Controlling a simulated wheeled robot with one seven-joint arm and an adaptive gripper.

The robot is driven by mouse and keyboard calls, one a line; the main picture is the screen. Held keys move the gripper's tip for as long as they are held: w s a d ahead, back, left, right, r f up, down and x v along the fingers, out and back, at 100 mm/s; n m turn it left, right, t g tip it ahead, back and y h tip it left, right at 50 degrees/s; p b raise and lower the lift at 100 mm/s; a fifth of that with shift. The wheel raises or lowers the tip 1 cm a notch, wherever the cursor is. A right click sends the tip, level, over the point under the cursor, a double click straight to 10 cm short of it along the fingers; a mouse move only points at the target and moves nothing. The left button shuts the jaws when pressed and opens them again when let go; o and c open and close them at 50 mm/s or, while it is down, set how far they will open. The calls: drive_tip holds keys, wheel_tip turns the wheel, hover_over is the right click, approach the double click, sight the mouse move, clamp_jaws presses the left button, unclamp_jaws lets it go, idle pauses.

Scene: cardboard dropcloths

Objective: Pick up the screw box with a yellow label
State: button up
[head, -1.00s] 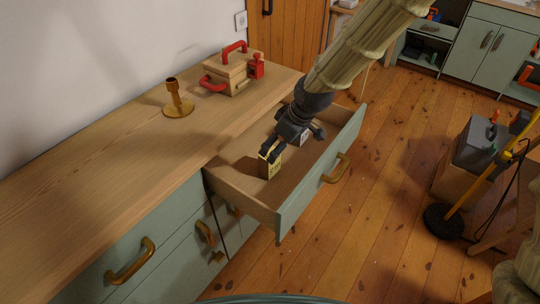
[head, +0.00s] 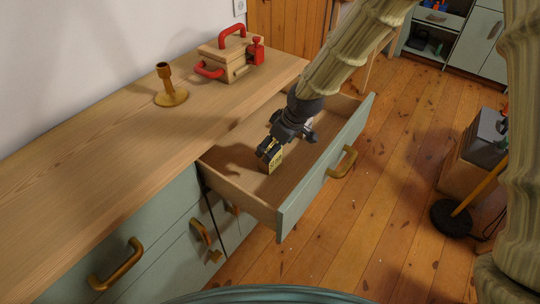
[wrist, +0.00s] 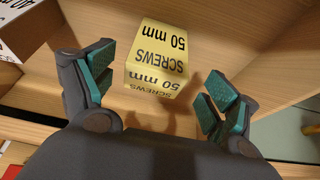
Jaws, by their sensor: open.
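The screw box with a yellow label (wrist: 158,58) reads "SCREWS 50 mm" and stands in the open drawer. In the head view the yellow box (head: 275,162) is partly hidden by my gripper (head: 268,150). In the wrist view my gripper (wrist: 155,92) is open, with one teal-padded finger to the left of the box and one to the right. The box lies ahead of and between the fingers, with a gap on both sides. Neither finger appears to touch it.
Another box (wrist: 20,35) with a white label stands to the left in the wrist view. The open drawer (head: 325,175) has raised walls around my gripper. A candlestick (head: 170,88) and a wooden toolbox (head: 228,60) with red handles stand on the countertop (head: 110,160).

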drive_tip(key=shift+x, duration=2.95)
drive_tip(key=shift+w+d, duration=0.1)
drive_tip(key=shift+d, duration=0.1)
drive_tip(key=shift+c, duration=0.5)
drive_tip(key=c, duration=1.1)
